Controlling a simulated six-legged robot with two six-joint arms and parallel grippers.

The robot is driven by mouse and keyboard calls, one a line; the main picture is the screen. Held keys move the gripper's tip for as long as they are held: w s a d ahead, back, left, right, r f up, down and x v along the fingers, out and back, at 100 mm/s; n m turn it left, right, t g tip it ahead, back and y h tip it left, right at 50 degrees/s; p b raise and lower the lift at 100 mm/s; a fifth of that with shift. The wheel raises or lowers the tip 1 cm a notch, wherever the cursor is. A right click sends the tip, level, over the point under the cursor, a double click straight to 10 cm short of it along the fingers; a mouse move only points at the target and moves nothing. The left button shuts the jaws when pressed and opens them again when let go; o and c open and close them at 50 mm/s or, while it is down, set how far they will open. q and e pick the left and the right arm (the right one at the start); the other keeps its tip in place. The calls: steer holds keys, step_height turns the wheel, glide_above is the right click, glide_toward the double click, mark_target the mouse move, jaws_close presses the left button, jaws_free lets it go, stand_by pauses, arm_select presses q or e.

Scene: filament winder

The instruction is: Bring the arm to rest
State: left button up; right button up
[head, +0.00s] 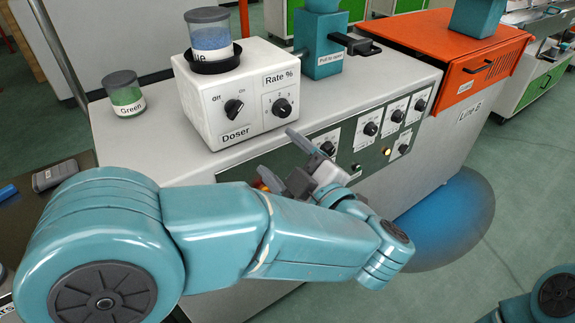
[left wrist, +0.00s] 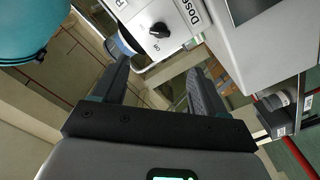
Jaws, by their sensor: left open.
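My left arm crosses the lower part of the head view, in front of the winder line. Its gripper (head: 274,150) is near the front control panel, just below and right of the white Doser box (head: 232,95). The left wrist view shows the same gripper (left wrist: 157,72) with its two dark fingers apart and nothing between them. The Doser's corner and a black knob (left wrist: 160,30) lie beyond the fingers there. My right gripper is not in view.
A jar with blue contents (head: 210,38) stands on the Doser. A Green jar (head: 124,94) is on the counter to its left. The panel has several knobs (head: 370,128) and a lit button (head: 359,152). A teal block (head: 322,50) and an orange cover (head: 480,65) stand farther right.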

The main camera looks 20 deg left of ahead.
arm_select(q)
steer(key=shift+s+d, duration=0.4)
steer(key=w+f+m+h, duration=0.4)
steer(key=f+m+h, duration=0.2)
steer(key=f, duration=0.8)
steer(key=w+f+m+h, duration=0.4)
steer(key=f+m+h, duration=0.15)
steer(key=f, duration=0.95)
steer(key=s+f+m+g+h, duration=0.35)
steer(key=s+f, duration=0.45)
steer(key=f, duration=0.3)
steer(key=s+f+m+g+h, duration=0.1)
steer(key=s+f+g, duration=0.2)
steer(key=s, duration=0.5)
steer(key=s+f+m+g+h, duration=0.1)
steer(key=s+f+g, duration=0.3)
steer(key=s, duration=0.4)
steer(key=shift+s+d+f+h, duration=0.25)
steer(key=shift+s+d+h, duration=0.15)
steer(key=shift+h, duration=0.2)
